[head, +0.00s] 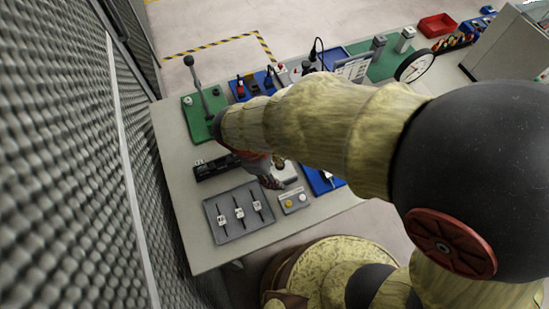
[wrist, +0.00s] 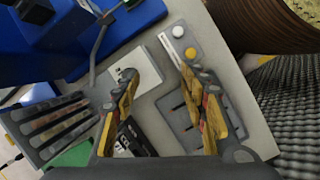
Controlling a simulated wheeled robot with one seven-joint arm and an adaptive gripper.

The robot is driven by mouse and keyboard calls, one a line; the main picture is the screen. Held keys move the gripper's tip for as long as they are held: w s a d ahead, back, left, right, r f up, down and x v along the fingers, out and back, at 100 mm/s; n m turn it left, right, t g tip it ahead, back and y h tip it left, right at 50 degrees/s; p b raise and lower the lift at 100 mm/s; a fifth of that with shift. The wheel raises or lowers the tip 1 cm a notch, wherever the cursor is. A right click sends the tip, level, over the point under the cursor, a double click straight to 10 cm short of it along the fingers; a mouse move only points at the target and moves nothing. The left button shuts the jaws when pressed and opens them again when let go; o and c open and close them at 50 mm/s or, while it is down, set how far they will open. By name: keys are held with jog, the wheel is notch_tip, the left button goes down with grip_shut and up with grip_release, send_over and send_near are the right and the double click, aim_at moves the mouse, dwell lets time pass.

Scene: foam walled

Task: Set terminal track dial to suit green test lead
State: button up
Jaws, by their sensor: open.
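My gripper (wrist: 160,76) is open and empty, its two yellow-and-dark fingers spread above the table. In the head view my gripper (head: 272,180) is low over the bench, partly covered by my arm. A pale square plate with a dark round part (wrist: 140,75), perhaps the dial, lies beside and partly behind the left finger. In the head view a pale piece (head: 287,173) beside the gripper may be the same plate. Its markings and pointer are too small to read. I cannot make out a green test lead in either view.
A grey tray with three sliders (head: 218,207) and a box with yellow and white buttons (head: 294,202) stand near the front. A black block (head: 216,167) lies behind. A lever stands on a green board (head: 190,126).

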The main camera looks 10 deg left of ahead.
jog(key=w+a+n+t, duration=0.1)
jog(key=w+a+n, duration=0.2)
jog(key=w+n, duration=0.2)
jog(key=shift+n, duration=0.6)
jog(key=shift+b+x, duration=0.95)
jog(key=shift+x, duration=3.25)
jog(key=shift+s+d+r, duration=0.1)
jog(key=shift+s+d, duration=0.05)
grip_shut()
